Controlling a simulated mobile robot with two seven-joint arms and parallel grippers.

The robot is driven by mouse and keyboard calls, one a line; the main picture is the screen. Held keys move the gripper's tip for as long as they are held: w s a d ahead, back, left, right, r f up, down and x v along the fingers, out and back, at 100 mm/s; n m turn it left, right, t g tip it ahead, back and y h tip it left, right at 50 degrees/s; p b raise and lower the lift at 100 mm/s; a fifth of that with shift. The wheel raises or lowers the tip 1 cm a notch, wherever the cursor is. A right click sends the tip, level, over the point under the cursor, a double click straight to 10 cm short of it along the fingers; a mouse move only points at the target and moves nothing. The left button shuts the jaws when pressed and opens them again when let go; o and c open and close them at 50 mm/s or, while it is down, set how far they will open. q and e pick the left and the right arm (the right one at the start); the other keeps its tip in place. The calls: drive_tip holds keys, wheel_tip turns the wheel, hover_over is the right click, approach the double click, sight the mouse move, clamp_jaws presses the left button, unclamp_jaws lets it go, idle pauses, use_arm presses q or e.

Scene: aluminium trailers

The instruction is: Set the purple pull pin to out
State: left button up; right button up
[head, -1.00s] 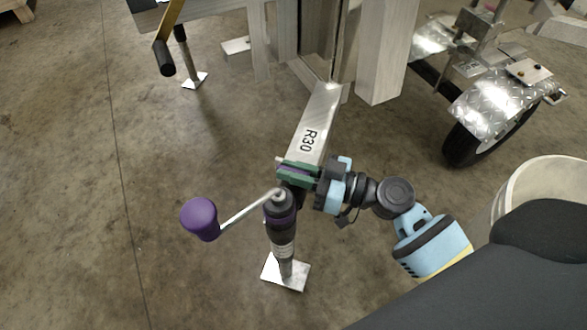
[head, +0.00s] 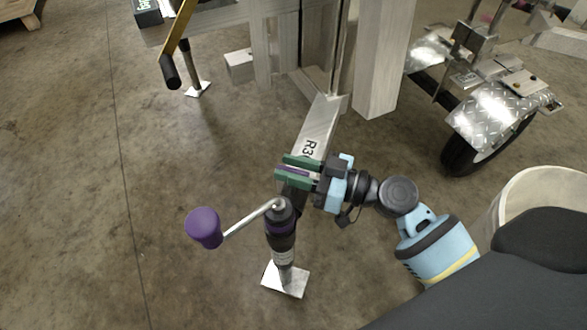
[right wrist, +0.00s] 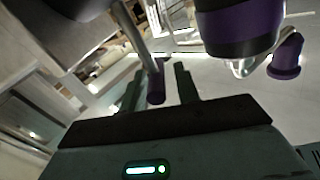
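The purple pull pin (head: 295,171) is at the top of the black and purple jack (head: 281,240), by the end of the silver beam marked R3 (head: 318,125). My right gripper (head: 297,171) reaches in from the right with its green fingers on either side of the pin. In the right wrist view, the pin's purple knob (right wrist: 156,88) lies between the two fingers, with a gap on each side. The right gripper is open around it. How far the pin is pulled cannot be told. My left gripper is not in view.
The jack's crank with a purple handle (head: 204,228) sticks out to the left, close to my right gripper. The jack's foot plate (head: 285,279) rests on the floor. A wheel with a tread-plate fender (head: 492,120) stands at the right.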

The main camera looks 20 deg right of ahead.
drive_tip(key=shift+o, duration=0.3)
drive_tip(key=shift+f, duration=0.15)
drive_tip(key=shift+s, duration=0.1)
drive_tip(key=shift+s+d, duration=0.15)
drive_tip(key=shift+d, duration=0.1)
drive_tip(key=shift+v, duration=3.55)
